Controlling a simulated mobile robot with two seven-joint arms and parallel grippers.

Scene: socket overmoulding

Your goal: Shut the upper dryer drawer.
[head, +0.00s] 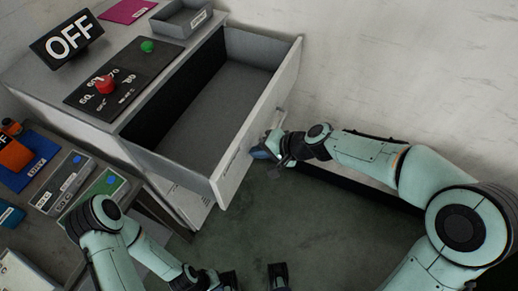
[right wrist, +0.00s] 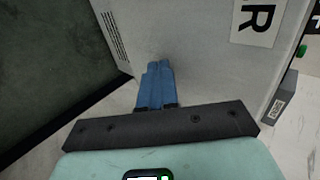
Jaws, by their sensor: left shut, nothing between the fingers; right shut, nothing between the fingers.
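The upper dryer drawer (head: 258,120) stands pulled out of the grey dryer cabinet (head: 128,128), and its dark, empty-looking inside shows in the head view. Its pale front panel faces right and also fills much of the right wrist view (right wrist: 200,55), with part of a printed label. My right gripper (head: 264,149) is at the outer face of this panel. Its blue fingers (right wrist: 158,68) are together, empty and pointing at the panel; whether they touch it I cannot tell. My left gripper (head: 228,281) is low at the picture's bottom edge, shut, away from the drawer and partly cut off.
On the cabinet top are an OFF sign (head: 68,38), a control panel with a red knob (head: 104,84) and green button (head: 147,46), and a grey tray (head: 182,18). A bench with labelled bins (head: 62,182) stands at left. Floor right of the drawer is clear besides my arm.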

